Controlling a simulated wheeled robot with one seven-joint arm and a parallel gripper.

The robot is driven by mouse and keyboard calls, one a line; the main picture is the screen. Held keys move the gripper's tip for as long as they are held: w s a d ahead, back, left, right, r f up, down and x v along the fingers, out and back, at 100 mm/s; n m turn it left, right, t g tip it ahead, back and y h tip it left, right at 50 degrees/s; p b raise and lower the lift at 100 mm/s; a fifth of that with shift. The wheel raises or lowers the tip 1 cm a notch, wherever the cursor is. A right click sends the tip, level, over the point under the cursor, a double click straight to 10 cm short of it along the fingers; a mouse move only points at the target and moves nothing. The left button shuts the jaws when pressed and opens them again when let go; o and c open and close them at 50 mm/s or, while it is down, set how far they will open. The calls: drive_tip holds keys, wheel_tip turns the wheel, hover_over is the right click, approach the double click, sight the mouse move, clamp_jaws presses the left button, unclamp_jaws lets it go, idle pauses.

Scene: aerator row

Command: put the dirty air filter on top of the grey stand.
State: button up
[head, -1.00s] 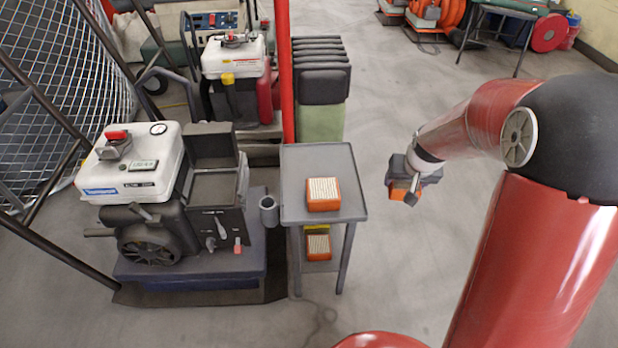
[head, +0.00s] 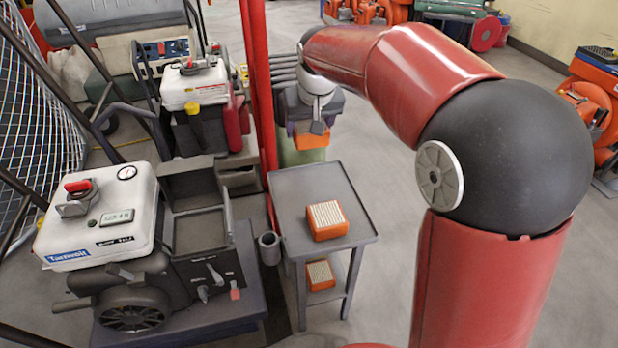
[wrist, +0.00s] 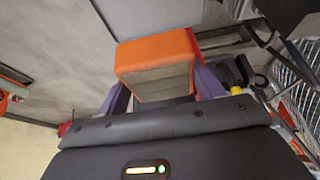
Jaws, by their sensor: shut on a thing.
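My gripper (head: 312,118) is shut on an orange air filter (head: 311,137), held in the air behind the far edge of the grey stand (head: 288,184). In the wrist view the held filter (wrist: 155,50) sits between the two purple fingers, and its pleats look dull grey-brown, so it appears to be the dirty one. The grey stand has a flat top and a lower shelf. A second orange filter (head: 327,219) with cream pleats lies on the stand's top, near its front. A third filter (head: 320,275) lies on the lower shelf, partly hidden.
A white and black machine (head: 105,220) with an open box stands left of the stand, with a small grey cup (head: 269,246) between them. A red post (head: 262,90) rises behind the stand's left corner. Floor right of the stand is clear. The stand's top has bare room behind the second filter.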

wheel_tip(320, 180, down, 13)
drive_tip(key=shift+b, duration=0.9)
drive_tip(key=shift+f, duration=0.2)
drive_tip(key=o, duration=1)
drive_tip(key=shift+r, duration=0.1)
drive_tip(key=shift+s+r, duration=0.1)
drive_tip(key=shift+r, duration=0.45)
drive_tip(key=p+v, duration=0.1)
drive_tip(key=v, duration=1)
drive_tip(key=shift+s+p, duration=0.2)
drive_tip(key=shift+p, duration=0.1)
